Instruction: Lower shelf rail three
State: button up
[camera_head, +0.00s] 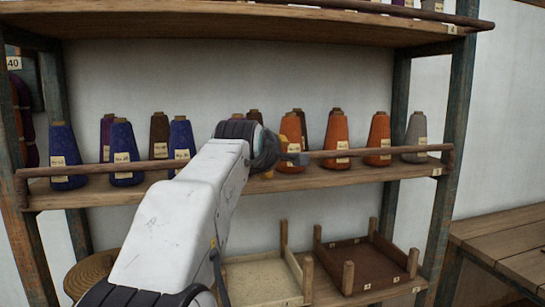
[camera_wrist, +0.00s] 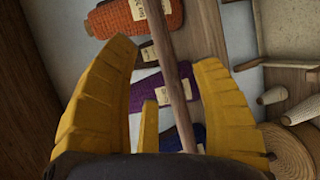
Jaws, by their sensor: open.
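A long brown wooden rail (camera_head: 95,167) runs along the front of the middle shelf (camera_head: 330,178), in front of the yarn cones. I cannot read a rail number three on it. My arm reaches up across the rail near its middle. My gripper is mostly hidden behind my arm in the head view, with only a bit of yellow showing. In the wrist view my gripper (camera_wrist: 163,62) has its yellow fingers spread wide. The rail (camera_wrist: 166,50) passes between them with space on both sides, and the gripper is not closed on it.
Blue, purple, brown, orange and grey cones (camera_head: 334,133) stand behind the rail. An upper shelf (camera_head: 230,25) has its own rail (camera_head: 360,6). Below are two trays with corner posts (camera_head: 365,265) and a round woven item (camera_head: 90,272). A wooden bench (camera_head: 505,245) stands at right.

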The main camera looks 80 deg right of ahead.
jog(key=shift+p+x, duration=0.8)
jog(key=shift+x, duration=2.85)
jog(key=shift+f, duration=0.1)
grip_shut()
